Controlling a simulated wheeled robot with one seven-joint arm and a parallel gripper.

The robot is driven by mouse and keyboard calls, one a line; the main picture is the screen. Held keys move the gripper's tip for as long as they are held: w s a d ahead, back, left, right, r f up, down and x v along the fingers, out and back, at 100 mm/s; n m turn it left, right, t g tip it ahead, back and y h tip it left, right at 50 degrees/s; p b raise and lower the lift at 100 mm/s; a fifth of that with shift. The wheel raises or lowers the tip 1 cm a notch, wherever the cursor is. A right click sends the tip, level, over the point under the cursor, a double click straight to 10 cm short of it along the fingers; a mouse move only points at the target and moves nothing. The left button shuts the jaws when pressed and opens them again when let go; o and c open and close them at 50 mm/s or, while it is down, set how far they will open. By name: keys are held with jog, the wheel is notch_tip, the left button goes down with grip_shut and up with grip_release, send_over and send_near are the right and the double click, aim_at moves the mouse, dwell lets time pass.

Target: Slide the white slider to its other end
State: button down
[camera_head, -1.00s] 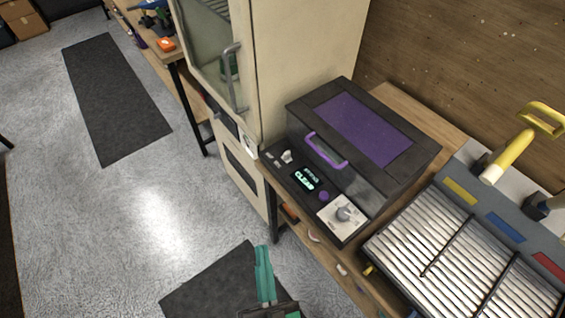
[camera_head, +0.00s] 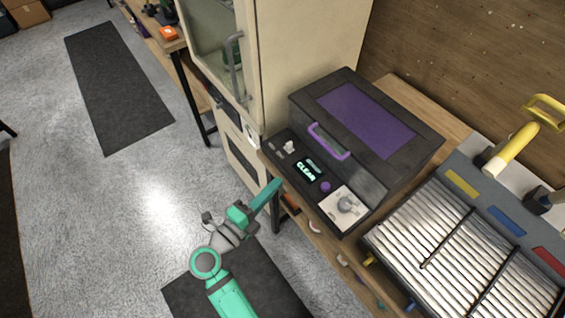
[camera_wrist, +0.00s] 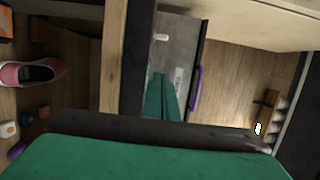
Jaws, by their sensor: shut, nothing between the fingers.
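The white slider (camera_head: 289,146) is a small pale knob on the left part of the control panel of the black machine (camera_head: 317,187). A small white knob that looks like the slider also shows in the wrist view (camera_wrist: 161,38). My green gripper (camera_head: 276,185) is shut and empty. It is at the panel's front left edge, below and left of the slider and apart from it. In the wrist view the closed fingers (camera_wrist: 160,80) point toward the panel, with the white knob beyond their tips.
The panel also has a lit "CLEAR" display (camera_head: 306,172), a purple button (camera_head: 325,186) and a dial (camera_head: 347,204). A purple handle (camera_head: 329,142) is on the lid. A beige cabinet (camera_head: 300,70) stands close on the left. A pink shoe (camera_wrist: 30,73) is in the wrist view.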

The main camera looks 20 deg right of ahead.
aim_at(287, 159)
jog(key=x, duration=1)
jog(key=shift+s+d, duration=0.15)
jog(key=shift+s, duration=0.05)
jog(key=shift+w+a, duration=0.25)
jog(key=shift+w, duration=0.35)
jog(key=shift+w+a, duration=0.25)
jog(key=shift+w, duration=0.35)
jog(key=shift+w+a, duration=0.25)
jog(key=shift+w, duration=0.55)
jog(key=shift+w, duration=0.1)
